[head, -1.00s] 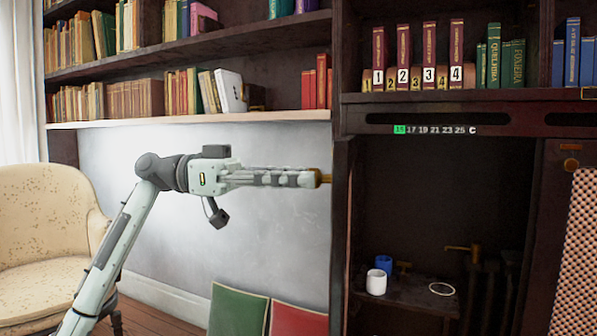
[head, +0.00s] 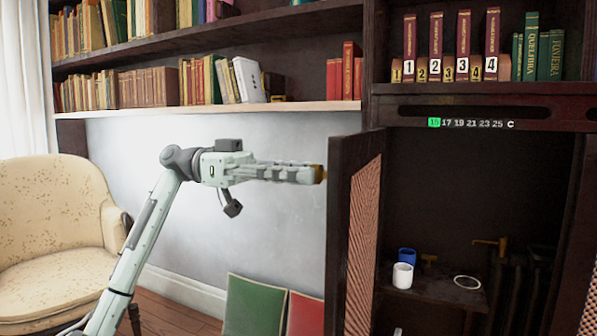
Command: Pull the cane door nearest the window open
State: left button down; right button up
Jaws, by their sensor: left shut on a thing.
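The cane door nearest the window (head: 364,245) stands open at the left of the dark cabinet. Its woven panel faces right and its near edge is at the left. My left gripper (head: 319,174) is shut on a small brass knob (head: 322,173) beside the door's near edge, on the side away from the cabinet's inside. The fingers hide most of the knob. My right gripper is not in view.
The open cabinet holds a white cup (head: 403,276), a blue cup (head: 407,256) and a white ring (head: 467,282) on a low shelf. A cream armchair (head: 50,220) stands at left. Green (head: 255,305) and red (head: 306,315) panels stand below the arm.

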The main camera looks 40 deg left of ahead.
pick_arm(q)
jog(key=shift+f, duration=0.1)
jog(key=c, duration=1.3)
grip_release()
jog(key=shift+o, duration=0.2)
jog(key=v, duration=1.2)
